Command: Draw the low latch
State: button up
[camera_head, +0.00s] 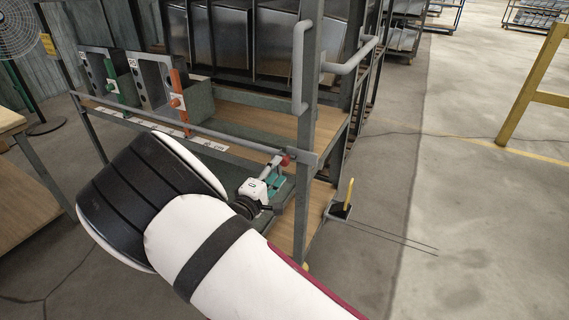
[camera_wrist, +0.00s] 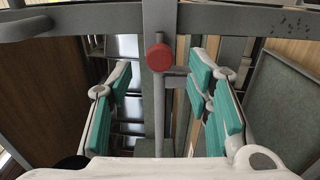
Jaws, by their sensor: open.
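A round red knob (camera_wrist: 159,57) sits at the end of a grey rod (camera_wrist: 159,115) by the rack's crossbar in the wrist view. The same knob (camera_head: 285,160) shows beside the rack's front post in the head view, and looks like the low latch. My gripper (camera_wrist: 161,75) is open, its teal-padded fingers either side of the knob in the wrist view. Whether the knob is within the fingertips or just beyond them is hard to tell. In the head view my gripper (camera_head: 274,174) is just below the knob, partly hidden by my arm.
The rack's front post (camera_head: 306,110) and long rail (camera_head: 200,130) are close to my gripper. Grey brackets with a green handle (camera_head: 112,84) and an orange handle (camera_head: 178,100) stand on the wooden shelf. A grey pull bar (camera_head: 352,66) juts out to the right.

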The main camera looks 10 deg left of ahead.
aim_at(283, 163)
jog(key=shift+b+x, duration=0.3)
jog(key=shift+x, duration=2.45)
jog(key=shift+c, duration=0.6)
grip_shut()
